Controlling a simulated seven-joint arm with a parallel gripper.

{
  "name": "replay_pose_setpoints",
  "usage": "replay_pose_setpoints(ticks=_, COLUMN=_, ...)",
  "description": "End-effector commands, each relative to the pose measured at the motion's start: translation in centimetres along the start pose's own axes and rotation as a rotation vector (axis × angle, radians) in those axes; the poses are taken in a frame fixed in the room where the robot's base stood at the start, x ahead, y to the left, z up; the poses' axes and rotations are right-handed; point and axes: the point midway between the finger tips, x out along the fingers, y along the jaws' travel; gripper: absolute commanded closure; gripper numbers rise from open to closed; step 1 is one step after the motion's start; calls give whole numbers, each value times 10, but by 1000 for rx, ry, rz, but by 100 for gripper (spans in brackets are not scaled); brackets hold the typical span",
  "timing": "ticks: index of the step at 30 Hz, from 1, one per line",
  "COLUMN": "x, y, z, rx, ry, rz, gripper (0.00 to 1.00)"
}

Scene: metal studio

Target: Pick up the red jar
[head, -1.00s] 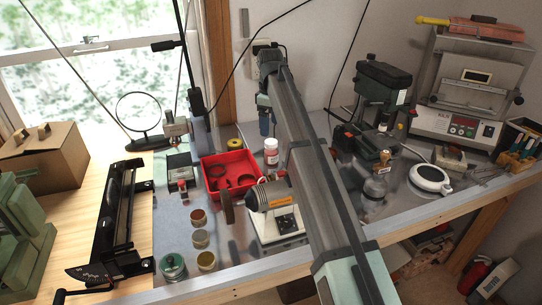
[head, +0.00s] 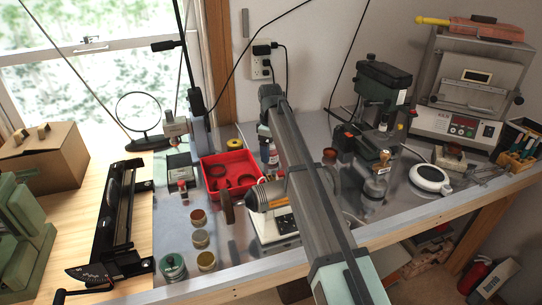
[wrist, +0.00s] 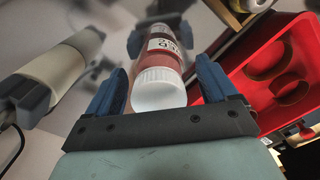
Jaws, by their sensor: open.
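The red jar (wrist: 160,60) has a white cap and a white label with dark print. In the wrist view it lies between the two blue fingers of my gripper (wrist: 160,72), cap towards the camera. A gap shows on its right side; on the left the finger is close, and I cannot tell if it touches. My gripper is open. In the head view the jar (head: 273,158) stands on the metal bench, right of the red tray, partly hidden by my arm and gripper.
The red tray (head: 226,164) with dark rings is close on the left. A grey cylindrical motor with an orange label (head: 268,194) is in front. A green bench machine (head: 380,95) stands to the right. Small tins (head: 200,238) stand at the front left.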

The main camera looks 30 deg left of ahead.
Motion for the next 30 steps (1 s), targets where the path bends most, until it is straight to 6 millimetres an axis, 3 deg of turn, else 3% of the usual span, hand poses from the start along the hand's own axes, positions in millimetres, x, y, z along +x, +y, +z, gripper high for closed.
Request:
replay_pose_setpoints(ticks=5, x=0, y=0, z=0, rx=0, ry=0, rz=0, gripper=14)
replay_pose_setpoints(ticks=25, x=0, y=0, z=0, rx=0, ry=0, rz=0, gripper=78)
replay_pose_setpoints(ticks=30, x=0, y=0, z=0, rx=0, ry=0, rz=0, gripper=79)
